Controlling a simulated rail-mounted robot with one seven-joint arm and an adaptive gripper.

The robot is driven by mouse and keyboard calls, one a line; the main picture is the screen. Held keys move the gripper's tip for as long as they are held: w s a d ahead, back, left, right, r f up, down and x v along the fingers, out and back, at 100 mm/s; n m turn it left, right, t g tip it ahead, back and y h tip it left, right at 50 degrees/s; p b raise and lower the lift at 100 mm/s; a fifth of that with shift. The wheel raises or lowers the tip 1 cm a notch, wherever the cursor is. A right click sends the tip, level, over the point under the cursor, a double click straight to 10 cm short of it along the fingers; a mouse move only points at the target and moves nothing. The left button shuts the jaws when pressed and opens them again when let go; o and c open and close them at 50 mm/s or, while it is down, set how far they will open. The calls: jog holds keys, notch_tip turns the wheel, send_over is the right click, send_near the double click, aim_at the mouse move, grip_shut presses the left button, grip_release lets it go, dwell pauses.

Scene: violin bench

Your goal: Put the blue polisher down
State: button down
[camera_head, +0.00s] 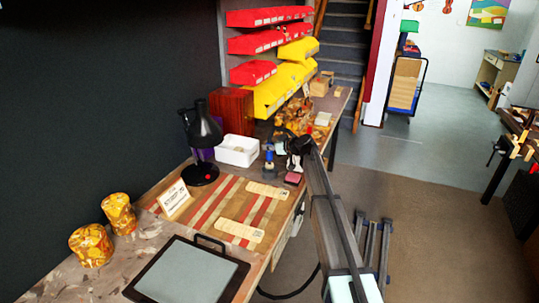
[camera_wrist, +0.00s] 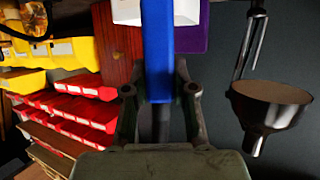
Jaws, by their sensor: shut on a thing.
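The blue polisher (camera_head: 268,158) is upright beside the white bin, over the bench beyond the striped mat. In the wrist view its blue body (camera_wrist: 158,50) runs up between my two fingers. My gripper (camera_head: 277,150) is shut on it, with the arm reaching in from the lower right. The wrist view shows a finger on each side of the body (camera_wrist: 160,95). I cannot tell whether the polisher's dark lower end touches the bench.
A white bin (camera_head: 237,151), a black desk lamp (camera_head: 203,135) and a reddish wooden box (camera_head: 232,110) stand close by. A small pink block (camera_head: 293,178) lies nearer the bench's front edge. A striped mat (camera_head: 205,195) bears pale wooden strips and a card.

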aim_at(271, 154)
jog(key=shift+f+p, duration=0.3)
jog(key=shift+f, duration=1.75)
jog(key=shift+f, duration=0.2)
jog(key=c, duration=0.9)
grip_release()
jog(key=shift+c, duration=0.2)
jog(key=shift+r, duration=0.15)
jog(key=shift+r, duration=0.15)
jog(key=b+v, duration=0.2)
jog(key=v, duration=1)
